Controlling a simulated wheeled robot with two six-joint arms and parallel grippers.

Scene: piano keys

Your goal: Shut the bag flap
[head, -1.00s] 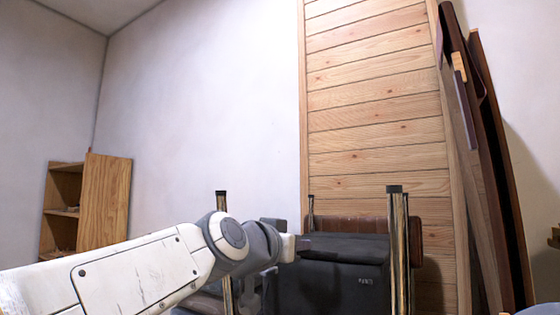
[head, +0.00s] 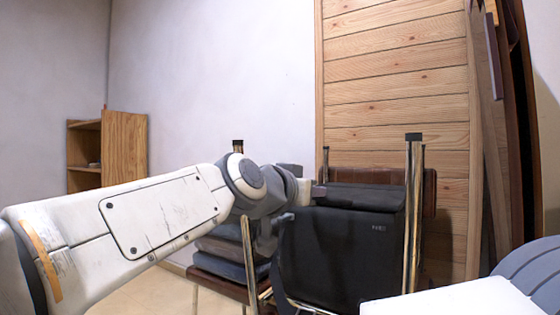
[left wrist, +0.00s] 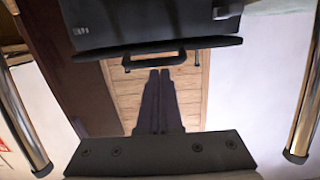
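A black bag (head: 330,250) hangs or rests between the metal posts of a chair. Its top panel (head: 365,196) is dark, and I cannot tell how far the flap is open. In the left wrist view the bag (left wrist: 150,22) appears upside down at the top, with a black handle (left wrist: 155,62) along its edge. My left gripper (left wrist: 160,73) is shut and empty, its fingertips close to the handle in that view; contact is not clear. In the head view my left arm reaches to the bag's upper left. My right gripper is out of view.
Metal chair posts (head: 413,210) flank the bag, and they also show in the left wrist view (left wrist: 20,120). Folded cloth-like layers (head: 225,250) lie left of the bag. A wooden panel wall (head: 400,100) stands behind, and a wooden shelf (head: 125,145) stands at the far left.

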